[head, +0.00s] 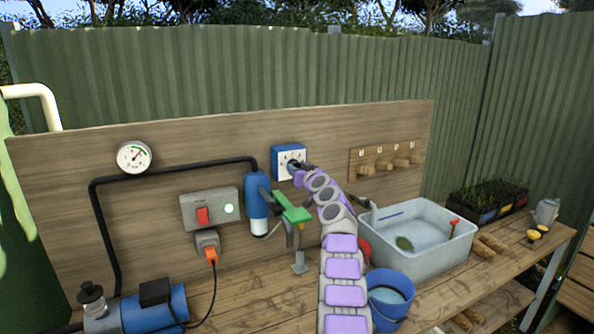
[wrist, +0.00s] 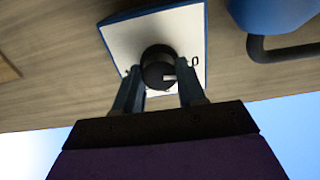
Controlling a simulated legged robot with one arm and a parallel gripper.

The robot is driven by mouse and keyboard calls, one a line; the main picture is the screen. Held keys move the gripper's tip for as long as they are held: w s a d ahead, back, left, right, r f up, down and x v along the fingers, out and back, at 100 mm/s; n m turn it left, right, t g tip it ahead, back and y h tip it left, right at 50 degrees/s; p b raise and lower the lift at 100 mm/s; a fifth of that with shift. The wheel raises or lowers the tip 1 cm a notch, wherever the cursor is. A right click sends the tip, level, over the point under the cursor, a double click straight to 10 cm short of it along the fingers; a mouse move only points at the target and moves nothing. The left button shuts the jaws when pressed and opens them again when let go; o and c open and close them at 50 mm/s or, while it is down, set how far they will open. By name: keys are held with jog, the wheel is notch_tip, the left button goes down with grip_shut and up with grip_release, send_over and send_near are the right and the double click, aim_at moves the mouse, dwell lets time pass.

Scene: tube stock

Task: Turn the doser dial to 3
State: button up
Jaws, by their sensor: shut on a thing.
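The doser (head: 284,161) is a blue box with a white dial face, fixed to the wooden back board. In the wrist view its white face (wrist: 185,32) carries a round black dial knob (wrist: 158,67) with a white pointer mark. A "0" shows by the mark at the right; the other numbers are too small or hidden. My gripper (wrist: 160,92) is shut on the knob, one finger on each side. In the head view my gripper (head: 297,167) reaches the doser's face and covers part of it.
A blue filter (head: 257,195) with a green lever (head: 291,208) hangs left of my arm. A grey tub (head: 425,247) and a blue bucket (head: 389,300) stand right of my arm.

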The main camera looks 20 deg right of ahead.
jog(key=m, duration=0.6)
jog(key=shift+r, duration=0.1)
jog(key=m+p, duration=0.2)
jog(key=m, duration=0.9)
jog(key=shift+m, duration=0.4)
jog(key=m+p, duration=0.1)
jog(key=m, duration=0.1)
jog(key=m+p, duration=0.1)
jog(key=m, duration=0.2)
jog(key=shift+f+m+p, duration=0.2)
jog(key=shift+m+p, duration=0.1)
jog(key=shift+p, duration=0.05)
jog(key=shift+f, duration=0.1)
